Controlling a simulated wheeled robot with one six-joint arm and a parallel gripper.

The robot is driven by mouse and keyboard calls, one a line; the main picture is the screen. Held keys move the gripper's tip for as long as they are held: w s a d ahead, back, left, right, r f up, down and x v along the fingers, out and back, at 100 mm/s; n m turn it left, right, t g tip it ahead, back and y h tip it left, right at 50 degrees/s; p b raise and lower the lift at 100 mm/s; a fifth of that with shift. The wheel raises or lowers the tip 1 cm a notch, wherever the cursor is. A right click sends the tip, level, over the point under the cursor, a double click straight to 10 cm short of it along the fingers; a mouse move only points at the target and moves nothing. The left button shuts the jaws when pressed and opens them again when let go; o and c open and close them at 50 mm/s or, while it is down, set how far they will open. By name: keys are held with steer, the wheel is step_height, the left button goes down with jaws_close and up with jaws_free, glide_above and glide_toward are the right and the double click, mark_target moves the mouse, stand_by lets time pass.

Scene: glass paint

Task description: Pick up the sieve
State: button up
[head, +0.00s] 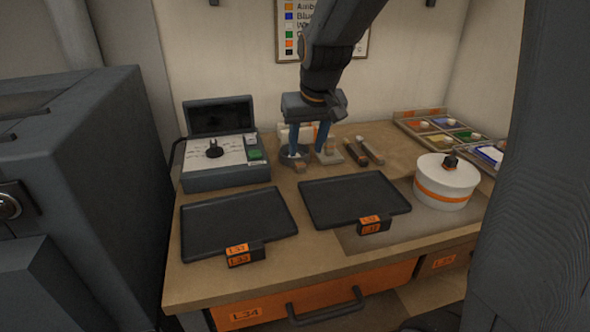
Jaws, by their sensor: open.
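My gripper (312,158) hangs from above over the back middle of the workbench, pointing down. Its two fingers are apart, one at left and one at right. I cannot clearly make out the sieve; small pale and grey items sit close around and behind the fingertips, partly hidden by them. I cannot tell whether the fingers touch any of these items. Two short-handled tools (371,150) lie just right of the gripper; their type is too small to tell.
Two dark trays (235,222) (325,193) lie in front of the gripper. A control box (222,178) with a raised lid stands left. A white pot (446,187) with an orange band stands right, before a tray of coloured compartments (417,115). A large dark cabinet (75,170) fills the left.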

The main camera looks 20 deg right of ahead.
mark_target(300, 163)
steer(key=shift+w+r+p+x, duration=0.1)
steer(key=shift+w+p+x, duration=0.05)
steer(key=shift+x, duration=1.2)
steer(key=shift+w+r+p+x, duration=0.1)
steer(key=shift+w+p+x, duration=0.1)
steer(key=shift+x, duration=1.1)
steer(key=shift+w+p+x, duration=0.15)
steer(key=shift+x, duration=1.2)
jaws_close()
steer(key=shift+r, duration=0.15)
